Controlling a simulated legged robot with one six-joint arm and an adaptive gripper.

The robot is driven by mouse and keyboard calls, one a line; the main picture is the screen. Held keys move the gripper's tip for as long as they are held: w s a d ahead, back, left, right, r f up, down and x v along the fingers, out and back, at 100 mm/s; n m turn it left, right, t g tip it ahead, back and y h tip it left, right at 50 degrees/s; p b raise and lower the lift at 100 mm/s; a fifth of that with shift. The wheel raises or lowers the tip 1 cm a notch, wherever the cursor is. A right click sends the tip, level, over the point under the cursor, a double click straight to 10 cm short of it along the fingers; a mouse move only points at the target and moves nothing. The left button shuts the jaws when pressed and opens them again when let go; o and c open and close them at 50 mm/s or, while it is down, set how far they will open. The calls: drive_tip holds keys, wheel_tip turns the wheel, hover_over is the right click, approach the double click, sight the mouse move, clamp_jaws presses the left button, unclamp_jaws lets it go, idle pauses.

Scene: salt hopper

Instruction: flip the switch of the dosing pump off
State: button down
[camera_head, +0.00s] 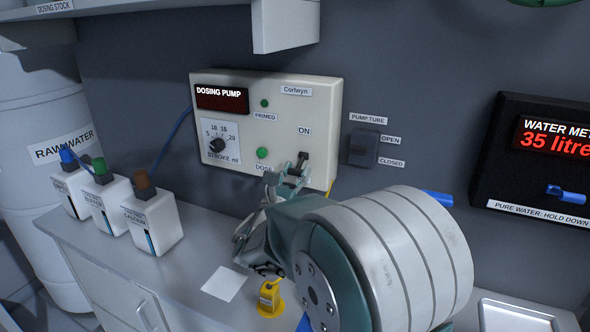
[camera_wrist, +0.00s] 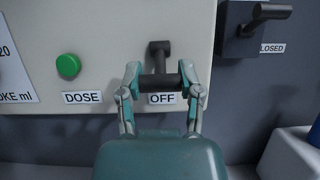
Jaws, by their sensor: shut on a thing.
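The dosing pump (camera_head: 325,105) is a cream box on the wall with a dark display. Its black switch (camera_head: 304,160) sits below the ON label. In the wrist view the switch (camera_wrist: 160,55) is T-shaped, with its crossbar low, just above the OFF label (camera_wrist: 162,98). My gripper (camera_head: 288,172) is at the pump's lower right. In the wrist view my gripper (camera_wrist: 160,82) has one finger at each end of the crossbar and is shut on it. My wrist hides part of the panel below in the head view.
A green DOSE button (camera_wrist: 68,66) is left of the switch. The pump tube lever (camera_head: 364,147) is close on the right. Three bottles (camera_head: 152,222) stand on the counter at left. A yellow tagged object (camera_head: 270,300) is below my gripper.

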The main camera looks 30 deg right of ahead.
idle(0.3)
drive_tip(key=shift+c, duration=1.2)
unclamp_jaws()
drive_tip(key=shift+a, duration=0.1)
drive_tip(key=v, duration=1.2)
drive_tip(key=shift+f, duration=0.2)
drive_tip(key=shift+w, duration=0.1)
